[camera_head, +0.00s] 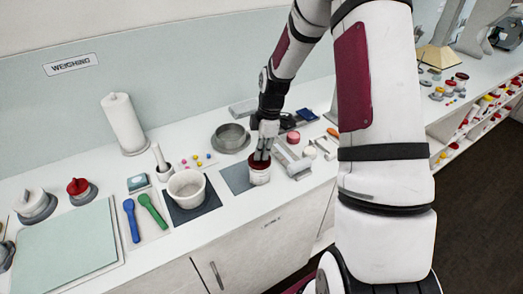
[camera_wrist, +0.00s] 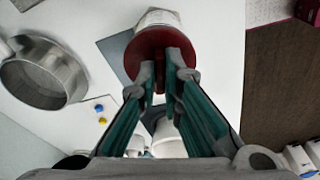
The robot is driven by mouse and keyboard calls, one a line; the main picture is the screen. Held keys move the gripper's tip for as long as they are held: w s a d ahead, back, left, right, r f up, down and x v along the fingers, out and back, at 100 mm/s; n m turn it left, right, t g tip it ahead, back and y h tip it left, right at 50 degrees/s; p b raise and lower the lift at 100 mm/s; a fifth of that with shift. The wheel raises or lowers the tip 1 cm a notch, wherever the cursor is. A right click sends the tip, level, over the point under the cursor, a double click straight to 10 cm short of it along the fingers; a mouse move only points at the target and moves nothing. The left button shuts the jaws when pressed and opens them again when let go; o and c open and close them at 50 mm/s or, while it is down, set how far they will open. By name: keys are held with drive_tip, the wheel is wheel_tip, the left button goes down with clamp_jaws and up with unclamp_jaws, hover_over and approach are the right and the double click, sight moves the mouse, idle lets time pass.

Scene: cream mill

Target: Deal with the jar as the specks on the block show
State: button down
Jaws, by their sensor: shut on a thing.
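A white jar (camera_head: 260,177) with a dark red lid (camera_wrist: 150,45) is at the front of the counter, at the right edge of a grey mat (camera_head: 233,180). My gripper (camera_head: 262,154) points down from above, with its fingers (camera_wrist: 162,78) closed on the red lid's raised middle. The jar looks upright; I cannot tell whether its base touches the counter. A small teal-topped block (camera_head: 138,182) stands left of the white mortar; specks on it are too small to read.
The white mortar (camera_head: 187,188) stands on a dark mat to the left, with coloured pellets behind it. A metal pan (camera_head: 231,138) is behind the jar. A grey metal piece (camera_head: 294,163) and small items crowd its right. Green and blue spoons (camera_head: 152,210) lie further left.

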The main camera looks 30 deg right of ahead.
drive_tip(key=shift+f, duration=0.1)
idle(0.7)
drive_tip(key=c, duration=1.2)
unclamp_jaws()
drive_tip(key=shift+r+p, duration=0.8)
drive_tip(key=shift+r, duration=1.4)
clamp_jaws()
